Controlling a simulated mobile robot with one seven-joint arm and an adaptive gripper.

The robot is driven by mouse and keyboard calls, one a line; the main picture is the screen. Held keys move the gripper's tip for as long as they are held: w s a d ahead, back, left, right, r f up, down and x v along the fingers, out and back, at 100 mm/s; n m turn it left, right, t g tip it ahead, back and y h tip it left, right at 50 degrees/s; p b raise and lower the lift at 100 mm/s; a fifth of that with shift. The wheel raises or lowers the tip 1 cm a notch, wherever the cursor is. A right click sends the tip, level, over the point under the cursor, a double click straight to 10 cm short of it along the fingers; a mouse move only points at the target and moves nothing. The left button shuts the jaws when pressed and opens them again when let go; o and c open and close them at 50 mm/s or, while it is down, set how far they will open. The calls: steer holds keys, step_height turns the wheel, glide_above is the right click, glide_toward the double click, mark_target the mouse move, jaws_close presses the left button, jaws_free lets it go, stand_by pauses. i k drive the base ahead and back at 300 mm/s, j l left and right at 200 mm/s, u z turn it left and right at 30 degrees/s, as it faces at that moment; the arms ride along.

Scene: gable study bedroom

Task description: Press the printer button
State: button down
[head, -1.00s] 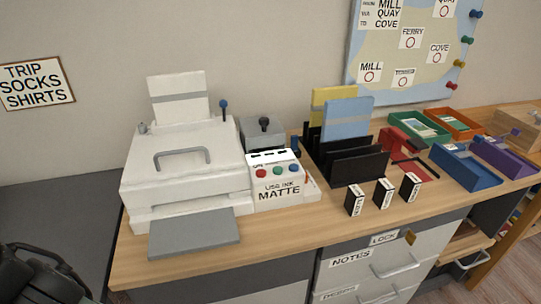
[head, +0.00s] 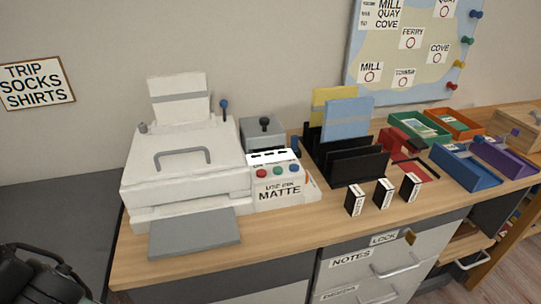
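A white printer (head: 185,165) stands at the left of the desk, with a sheet (head: 180,97) upright at its back and a grey tray (head: 195,238) out in front. Beside it on the right is a white panel (head: 252,202) marked "MATTE". A black mechanical part (head: 35,275) at the bottom left corner seems to be my gripper, cut off by the picture edge and apart from the printer. Its fingertips cannot be made out.
A grey box with a black knob (head: 263,133) stands behind the panel. To the right are a black file rack (head: 355,165), small black boxes (head: 384,193), and coloured trays, including a blue one (head: 465,170). Bare desk (head: 275,230) lies in front of the panel.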

mark_target(260, 174)
steer(key=j+z, duration=0.8)
steer(key=j, duration=0.15)
steer(key=k+j+z, duration=0.2)
steer(key=j+z, duration=0.25)
